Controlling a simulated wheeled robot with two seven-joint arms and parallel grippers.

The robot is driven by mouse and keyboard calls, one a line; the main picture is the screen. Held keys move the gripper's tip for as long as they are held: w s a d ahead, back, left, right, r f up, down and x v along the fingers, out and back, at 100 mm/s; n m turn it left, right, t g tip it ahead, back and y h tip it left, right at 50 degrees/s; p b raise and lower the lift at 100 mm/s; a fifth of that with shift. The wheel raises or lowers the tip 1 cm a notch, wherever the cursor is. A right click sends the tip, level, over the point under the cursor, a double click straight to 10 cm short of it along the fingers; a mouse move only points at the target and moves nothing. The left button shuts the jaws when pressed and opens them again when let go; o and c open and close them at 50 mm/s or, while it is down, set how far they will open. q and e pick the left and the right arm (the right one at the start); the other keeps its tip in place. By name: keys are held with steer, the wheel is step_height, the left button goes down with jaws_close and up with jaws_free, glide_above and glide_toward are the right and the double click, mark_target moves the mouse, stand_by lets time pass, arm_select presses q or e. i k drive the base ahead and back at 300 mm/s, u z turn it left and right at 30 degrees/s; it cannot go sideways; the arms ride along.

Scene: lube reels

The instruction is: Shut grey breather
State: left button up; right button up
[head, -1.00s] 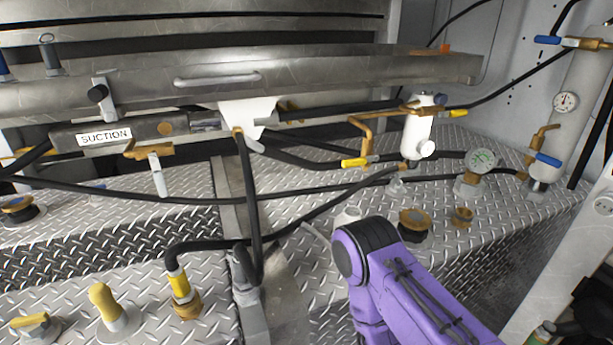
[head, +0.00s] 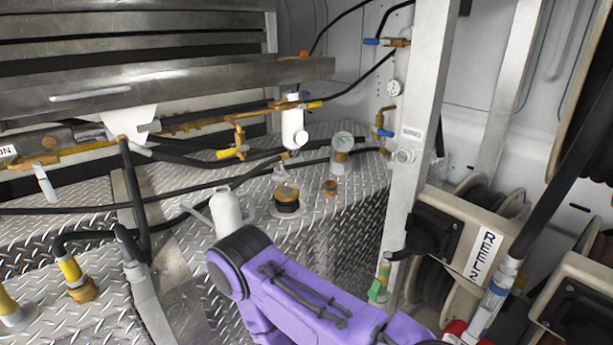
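I cannot tell for sure which fitting is the grey breather. A pale grey-white can-like thing with a slanted spout (head: 230,210) stands on the diamond-plate tank top, just behind my purple arm, which hides its lower part. A black and brass cap (head: 287,199) sits to its right, and a smaller brass cap (head: 330,188) is beyond that. My purple arm comes in from the lower right, and its rounded joint is at the bottom centre. Neither gripper shows in the head view.
A white filter (head: 294,128) and a gauge (head: 343,141) stand at the back. Black hoses cross the tank top on the left. A grey post (head: 418,130) and the hose reel labelled REEL 2 (head: 481,254) are at the right. A steel shelf (head: 180,82) overhangs the back left.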

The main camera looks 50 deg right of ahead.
mark_target(278, 170)
steer(key=z, duration=0.7)
